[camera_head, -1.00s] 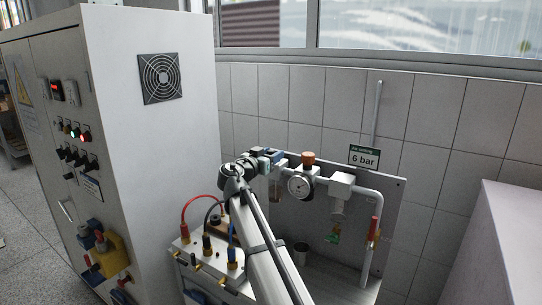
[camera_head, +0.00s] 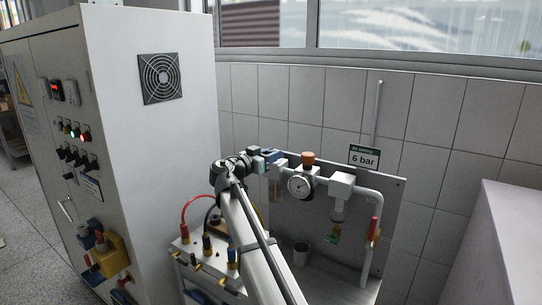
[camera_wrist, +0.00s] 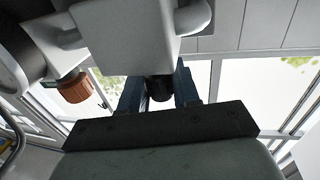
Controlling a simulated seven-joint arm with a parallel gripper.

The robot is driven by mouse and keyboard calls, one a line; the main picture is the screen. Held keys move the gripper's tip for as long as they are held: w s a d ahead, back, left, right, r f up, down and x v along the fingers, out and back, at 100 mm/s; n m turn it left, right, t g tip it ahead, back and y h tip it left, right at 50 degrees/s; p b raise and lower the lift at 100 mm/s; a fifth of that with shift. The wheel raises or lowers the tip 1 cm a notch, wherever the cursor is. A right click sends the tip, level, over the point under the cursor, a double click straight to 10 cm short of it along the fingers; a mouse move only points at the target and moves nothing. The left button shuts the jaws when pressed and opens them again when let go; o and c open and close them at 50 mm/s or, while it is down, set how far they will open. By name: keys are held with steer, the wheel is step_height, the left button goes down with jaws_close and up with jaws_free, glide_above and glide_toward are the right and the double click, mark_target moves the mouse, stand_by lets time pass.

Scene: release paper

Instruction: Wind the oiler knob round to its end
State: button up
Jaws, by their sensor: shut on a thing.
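The oiler knob (camera_wrist: 159,88) is a small dark cylinder under a pale grey block (camera_wrist: 125,30) in the wrist view. My gripper (camera_wrist: 159,92) is shut on it, with a blue finger on either side. In the head view my gripper (camera_head: 266,156) is at the left end of the pipe row, by the leftmost unit. The knob is hidden there behind the gripper, and how far it is turned cannot be told.
Right of my gripper are a gauge (camera_head: 299,186), an orange-brown knob (camera_head: 308,158), a white block (camera_head: 341,184) and a red-handled valve (camera_head: 374,229). A cup (camera_head: 301,252) stands below. Red and dark hoses pass near my arm. A grey cabinet (camera_head: 150,150) is left.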

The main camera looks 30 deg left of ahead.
steer(key=shift+m+g+h, duration=0.6)
steer(key=shift+m+h, duration=0.45)
steer(key=shift+h, duration=0.4)
steer(key=shift+m+g+h, duration=0.6)
steer(key=shift+m+h, duration=0.45)
steer(key=shift+h, duration=0.4)
steer(key=o, duration=0.9)
steer(key=shift+s, duration=0.1)
steer(key=v, duration=1.3)
steer(key=shift+s+a, duration=0.2)
steer(key=shift+a, duration=0.1)
